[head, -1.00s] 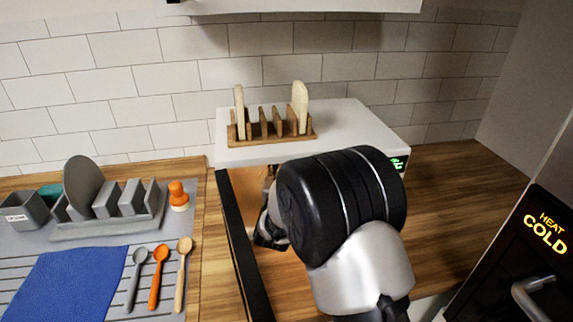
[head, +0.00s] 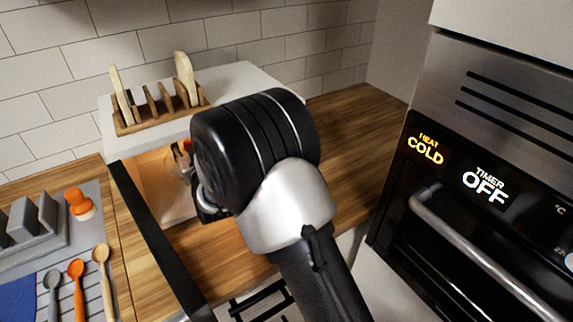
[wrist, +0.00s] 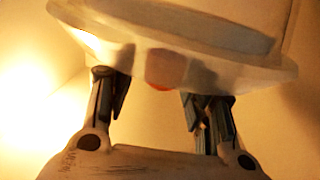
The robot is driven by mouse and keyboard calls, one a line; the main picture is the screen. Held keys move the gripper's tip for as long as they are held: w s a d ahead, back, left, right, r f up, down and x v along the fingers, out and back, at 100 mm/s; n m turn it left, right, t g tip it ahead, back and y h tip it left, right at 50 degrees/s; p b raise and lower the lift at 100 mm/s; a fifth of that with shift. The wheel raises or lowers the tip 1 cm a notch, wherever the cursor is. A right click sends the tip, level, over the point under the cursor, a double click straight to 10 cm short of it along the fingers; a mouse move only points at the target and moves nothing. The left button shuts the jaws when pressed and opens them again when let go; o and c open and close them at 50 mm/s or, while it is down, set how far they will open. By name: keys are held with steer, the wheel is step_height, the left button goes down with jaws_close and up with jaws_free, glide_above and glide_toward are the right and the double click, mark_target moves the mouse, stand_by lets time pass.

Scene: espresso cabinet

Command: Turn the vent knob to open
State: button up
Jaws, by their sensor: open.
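No vent knob can be clearly made out. My gripper (head: 186,172) reaches into the lit opening of a white cabinet (head: 245,78), and my black and silver arm hides much of it. A small red spot (head: 187,146) shows by the gripper. In the wrist view my gripper (wrist: 158,86) is open. Its two fingers stand apart below a pale, wide-rimmed round object (wrist: 250,68) with a pinkish block on its underside. I cannot tell what this object is or whether the fingers touch it.
The cabinet's dark-edged door (head: 160,240) stands open left of my arm. A wooden rack (head: 160,118) with pale slices sits on the cabinet. An oven (head: 490,215) reading COLD and OFF is at right. Several spoons (head: 76,285) lie at left. Wooden counter (head: 350,130) is clear beyond my arm.

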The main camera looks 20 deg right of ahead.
steer(key=n+y, duration=0.1)
steer(key=y, duration=0.1)
steer(key=n+g+y, duration=0.1)
steer(key=n+y, duration=0.1)
steer(key=shift+d+g+y, duration=0.15)
steer(key=shift+g+y, duration=0.15)
steer(key=shift+y, duration=0.1)
steer(key=p+v, duration=0.3)
steer(key=v, duration=1.5)
steer(key=s+d+r+m+g+h, duration=0.1)
steer(key=s+d+r+g+h, duration=0.2)
steer(key=d, duration=0.3)
steer(key=s+d+r+m+g+h+p, duration=0.1)
steer(key=s+d+r+m+g+h, duration=0.1)
steer(key=s+d+r+g+h, duration=0.1)
steer(key=shift+s+d+r+h, duration=0.45)
steer(key=shift+s+d+h, duration=0.65)
steer(key=shift+s+d, duration=0.4)
steer(key=shift+a, duration=0.1)
